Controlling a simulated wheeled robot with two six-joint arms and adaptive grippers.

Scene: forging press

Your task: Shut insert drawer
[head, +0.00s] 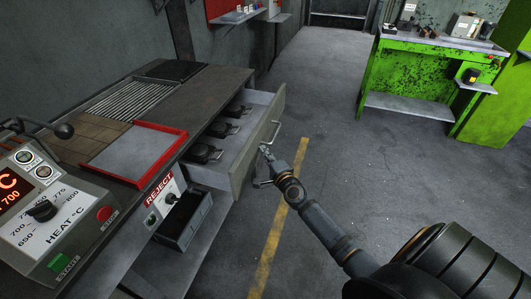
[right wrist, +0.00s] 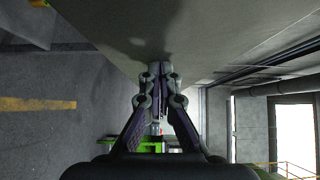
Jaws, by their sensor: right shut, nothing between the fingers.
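The insert drawer (head: 262,143) stands pulled out from the workbench in the head view, with several dark inserts (head: 205,152) lying inside. My left gripper is not in view.
The bench holds a red-edged tray (head: 135,150) and a heat control panel (head: 50,215). Below the drawer is an open reject bin (head: 185,222). A green workbench (head: 415,75) stands at the back right. The floor (head: 330,120) between is clear, with a yellow line.

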